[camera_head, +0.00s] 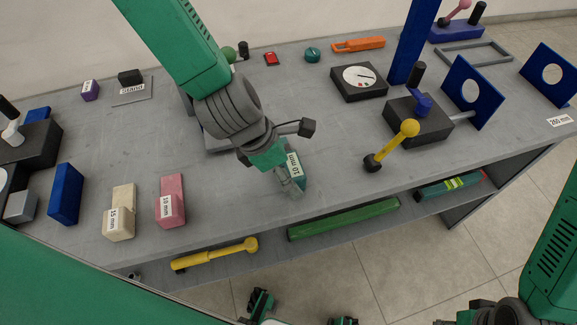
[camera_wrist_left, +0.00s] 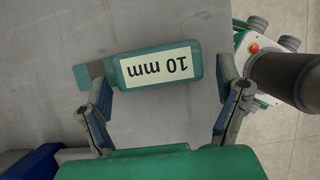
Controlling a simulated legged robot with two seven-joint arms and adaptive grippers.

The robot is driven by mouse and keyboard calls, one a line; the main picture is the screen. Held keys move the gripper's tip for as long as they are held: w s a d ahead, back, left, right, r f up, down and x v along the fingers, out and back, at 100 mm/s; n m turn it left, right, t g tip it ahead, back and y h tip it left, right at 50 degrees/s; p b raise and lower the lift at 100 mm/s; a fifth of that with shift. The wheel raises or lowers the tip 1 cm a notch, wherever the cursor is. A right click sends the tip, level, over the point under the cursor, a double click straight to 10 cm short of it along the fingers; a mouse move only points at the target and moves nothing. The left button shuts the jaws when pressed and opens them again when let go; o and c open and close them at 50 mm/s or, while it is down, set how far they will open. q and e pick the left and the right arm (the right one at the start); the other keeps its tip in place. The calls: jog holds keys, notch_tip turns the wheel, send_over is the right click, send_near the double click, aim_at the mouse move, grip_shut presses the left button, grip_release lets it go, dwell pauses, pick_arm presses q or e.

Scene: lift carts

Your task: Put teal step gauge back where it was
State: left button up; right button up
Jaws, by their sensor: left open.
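The teal step gauge (camera_head: 294,164) with a white "10 mm" label lies on the grey bench near its front edge. It shows larger in the left wrist view (camera_wrist_left: 160,70), with its label upside down and a stepped end at left. My left gripper (camera_head: 284,178) is open at the gauge. In the left wrist view one finger of the gripper (camera_wrist_left: 160,88) is at the stepped end and the other beside the far end; whether they touch is unclear.
Pink (camera_head: 172,203), cream (camera_head: 120,212) and blue (camera_head: 66,194) blocks stand left on the bench (camera_head: 240,205). A dial plate (camera_head: 358,80) and a black block with a yellow-knobbed lever (camera_head: 408,130) are at right. A lower shelf holds a green bar (camera_head: 343,219) and yellow tool (camera_head: 214,255).

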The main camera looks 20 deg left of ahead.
pick_arm(q)
jog(key=p+v, duration=0.2)
jog(key=v, duration=0.9)
jog(key=shift+r+p, duration=0.35)
jog(key=shift+p, duration=0.05)
jog(key=shift+s+a, duration=0.1)
